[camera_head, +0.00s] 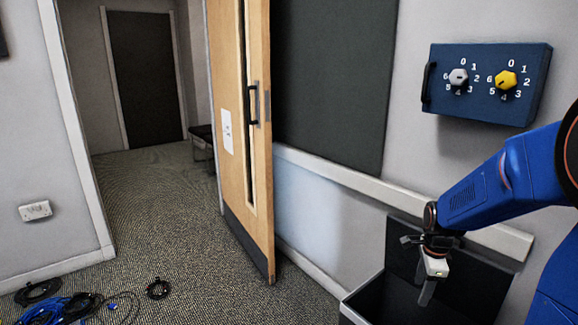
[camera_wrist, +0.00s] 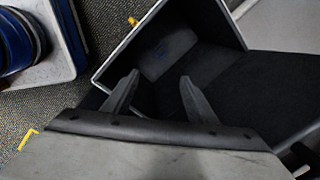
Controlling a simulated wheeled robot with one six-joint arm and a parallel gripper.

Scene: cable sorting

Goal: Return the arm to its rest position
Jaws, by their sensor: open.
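My gripper (camera_head: 428,288) hangs at the end of my blue arm at the lower right of the head view, pointing down over a dark open box (camera_head: 352,312). In the wrist view my gripper (camera_wrist: 160,76) has its two grey fingers spread apart with nothing between them. The box (camera_wrist: 116,62) also shows there, with a pale rim and dark inside. A dim grey shape with a faint blue mark (camera_wrist: 168,52) shows inside the box beyond the fingertips; I cannot tell what it is.
Blue and black cables (camera_head: 65,307) and a black coil (camera_head: 158,289) lie on the carpet at lower left. A wooden door (camera_head: 240,140) stands open beside a doorway. A blue panel (camera_head: 487,82) with a grey and a yellow knob is on the wall above my arm.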

